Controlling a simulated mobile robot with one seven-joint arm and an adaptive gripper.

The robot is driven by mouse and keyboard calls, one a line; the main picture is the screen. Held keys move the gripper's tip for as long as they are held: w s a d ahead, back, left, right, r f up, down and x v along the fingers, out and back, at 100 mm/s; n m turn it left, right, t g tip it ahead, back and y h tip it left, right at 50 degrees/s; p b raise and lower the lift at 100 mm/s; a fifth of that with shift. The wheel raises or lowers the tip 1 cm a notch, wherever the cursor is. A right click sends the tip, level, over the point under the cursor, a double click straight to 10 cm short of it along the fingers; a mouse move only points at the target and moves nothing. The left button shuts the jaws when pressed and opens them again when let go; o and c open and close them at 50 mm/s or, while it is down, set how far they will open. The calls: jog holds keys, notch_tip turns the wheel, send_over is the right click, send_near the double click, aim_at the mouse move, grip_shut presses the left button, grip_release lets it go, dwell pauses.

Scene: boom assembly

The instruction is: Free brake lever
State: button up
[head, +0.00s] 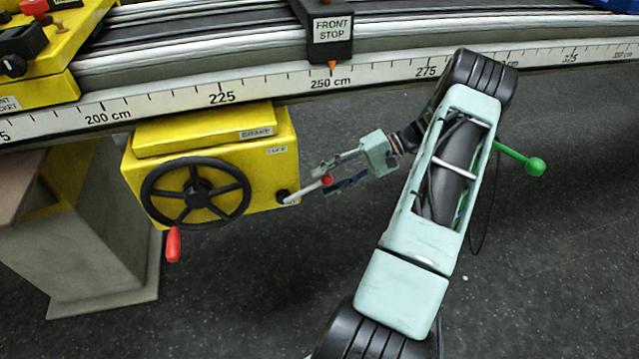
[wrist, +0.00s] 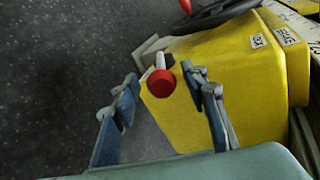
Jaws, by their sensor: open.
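The brake lever (head: 307,190) is a short pale rod with a red knob, sticking out of a black pivot on the right face of the yellow brake box (head: 265,180). In the wrist view its red knob (wrist: 161,84) lies between my fingers, a little ahead of the palm. My gripper (head: 328,176) is open around the knob end, with a finger on each side; it also shows in the wrist view (wrist: 160,80). Gaps show on both sides of the knob in the wrist view. The lever's base is partly hidden behind the knob there.
A black handwheel (head: 196,192) with a red handle (head: 173,244) is on the box front. The scaled rail (head: 390,74) runs above, with a black front stop (head: 328,30). A green-knobbed rod (head: 535,166) shows beyond my arm. Dark floor (head: 560,270) is clear at right.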

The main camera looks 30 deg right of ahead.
jog(key=v, duration=0.9)
jog(key=shift+s+d+r, duration=0.1)
jog(key=shift+d+r, duration=0.05)
